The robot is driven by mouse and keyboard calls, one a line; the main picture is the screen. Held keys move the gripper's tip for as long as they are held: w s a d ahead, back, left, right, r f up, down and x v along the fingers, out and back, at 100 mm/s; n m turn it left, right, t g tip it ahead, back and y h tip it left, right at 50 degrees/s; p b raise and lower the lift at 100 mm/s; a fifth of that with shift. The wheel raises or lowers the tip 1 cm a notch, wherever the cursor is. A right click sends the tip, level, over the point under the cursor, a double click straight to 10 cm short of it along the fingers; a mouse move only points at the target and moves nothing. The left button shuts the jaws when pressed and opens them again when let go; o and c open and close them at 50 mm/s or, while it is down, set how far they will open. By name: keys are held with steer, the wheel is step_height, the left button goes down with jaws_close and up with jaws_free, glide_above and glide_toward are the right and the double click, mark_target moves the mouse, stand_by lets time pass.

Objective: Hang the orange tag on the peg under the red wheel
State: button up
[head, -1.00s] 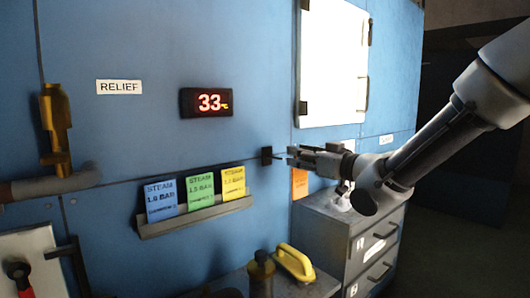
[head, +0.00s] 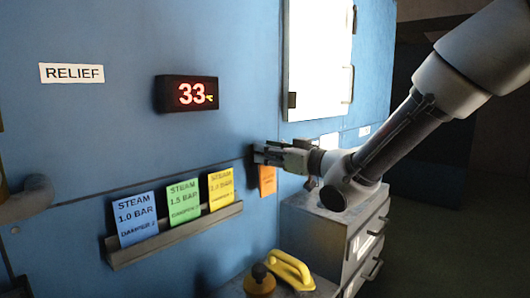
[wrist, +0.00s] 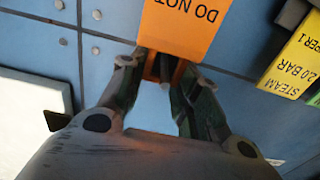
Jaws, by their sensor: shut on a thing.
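The orange tag (head: 267,180) hangs below my gripper (head: 262,153), close to the blue panel, in the head view. In the wrist view my gripper (wrist: 163,68) is shut on the upper part of the orange tag (wrist: 185,25), whose upside-down print reads "DO NOT". A dark rod shows between the fingertips there; I cannot tell whether it passes through the tag. In the head view a dark peg mount (head: 254,155) shows at the fingertips, mostly hidden by them. The red wheel is not in view.
A rack (head: 180,236) on the panel holds a blue card (head: 136,218), a green card (head: 184,202) and a yellow card (head: 221,188), left of my gripper. A grey drawer cabinet (head: 330,240) stands below right. A yellow handle (head: 292,270) lies below.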

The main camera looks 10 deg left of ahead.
steer(key=shift+f, duration=0.1)
steer(key=o, duration=0.9)
steer(key=shift+f, duration=0.1)
steer(key=shift+o, duration=0.2)
steer(key=v, duration=0.7)
steer(key=shift+s+d+f, duration=0.15)
steer(key=shift+d, duration=0.2)
